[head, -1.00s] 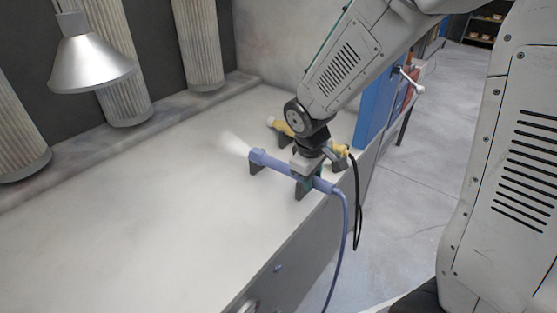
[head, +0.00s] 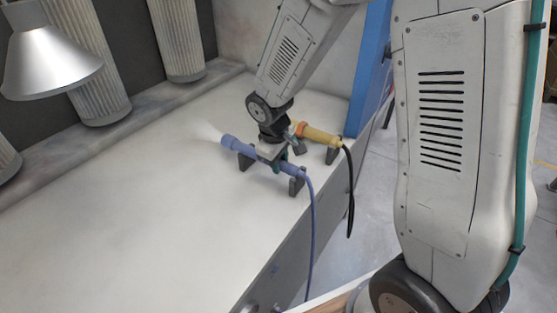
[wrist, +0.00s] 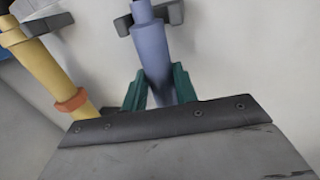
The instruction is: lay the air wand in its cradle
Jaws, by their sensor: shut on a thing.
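The air wand (head: 238,147) is a blue-purple tube with a pale mist at its far left tip and a hose at its near end. My gripper (head: 275,161) is shut on its middle, between the two dark blocks of the cradle (head: 297,185). The wand lies across both blocks, its tip past the left one. I cannot tell whether it rests fully on them. In the wrist view, the green fingers of my gripper (wrist: 158,90) close around the wand (wrist: 152,50). A cradle block (wrist: 172,13) shows on both sides of it.
A yellow wand (head: 322,137) with an orange ring and black cable lies on dark holders just behind. A silver hood (head: 45,60) hangs at the left. A blue panel (head: 370,70) stands at the right. The bench (head: 130,220) is clear at the front left.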

